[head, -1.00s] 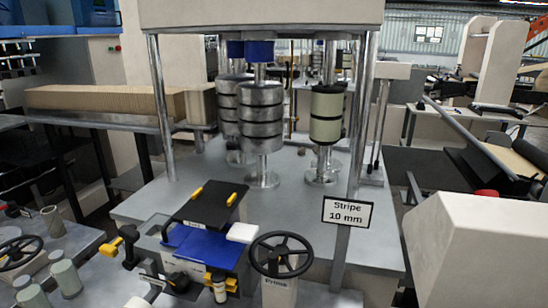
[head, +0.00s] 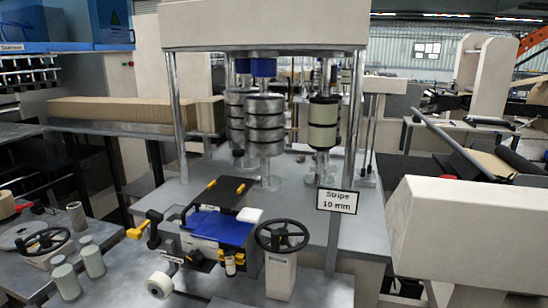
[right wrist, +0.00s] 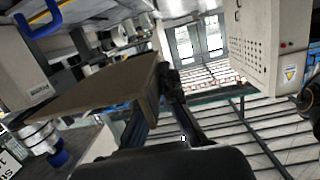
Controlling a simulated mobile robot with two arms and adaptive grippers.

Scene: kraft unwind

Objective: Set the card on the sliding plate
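The sign card reading "Stripe 10 mm" (head: 337,201) stands upright on a post at the right front of the machine in the head view. A black plate with yellow strips (head: 226,191) lies above a blue surface (head: 219,228) at the machine's front. A small white block (head: 249,215) lies at the blue surface's right edge. I cannot tell which part is the sliding plate. Neither gripper shows in the head view. In the right wrist view a dark rounded shape (right wrist: 165,162) fills the bottom; no clear fingertips show, and I see no held card.
A black handwheel (head: 282,236) stands right of the blue surface. Metal rollers (head: 264,126) and a pale green roller (head: 322,124) stand behind. Several cylinders and another handwheel (head: 43,243) are on the left bench. A large beige housing (head: 465,235) blocks the right front.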

